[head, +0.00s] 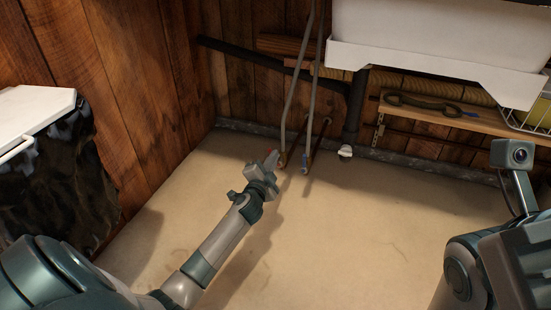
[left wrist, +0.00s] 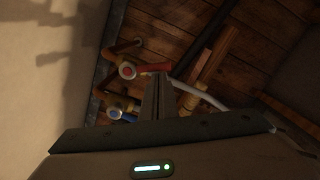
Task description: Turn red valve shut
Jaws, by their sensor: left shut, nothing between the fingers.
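The red valve (left wrist: 127,71) shows in the left wrist view as a round hub with a red lever (left wrist: 155,67) pointing right, across the pipe's line. In the head view only a bit of red (head: 272,152) shows at my left fingertips. My left gripper (head: 271,160) is shut and empty, right at the valve. In the left wrist view its closed fingers (left wrist: 157,82) end at the red lever; I cannot tell whether they touch it. A blue valve (head: 304,164) is just to the right; it also shows below the red one in the left wrist view (left wrist: 114,114). My right gripper is out of view.
A white sink (head: 438,38) overhangs the back right, with a dark drain pipe (head: 355,105) below it. A wooden shelf (head: 470,122) holds a dark green strap (head: 425,103). A white-topped dark bin (head: 62,185) stands left. The floor in front is clear.

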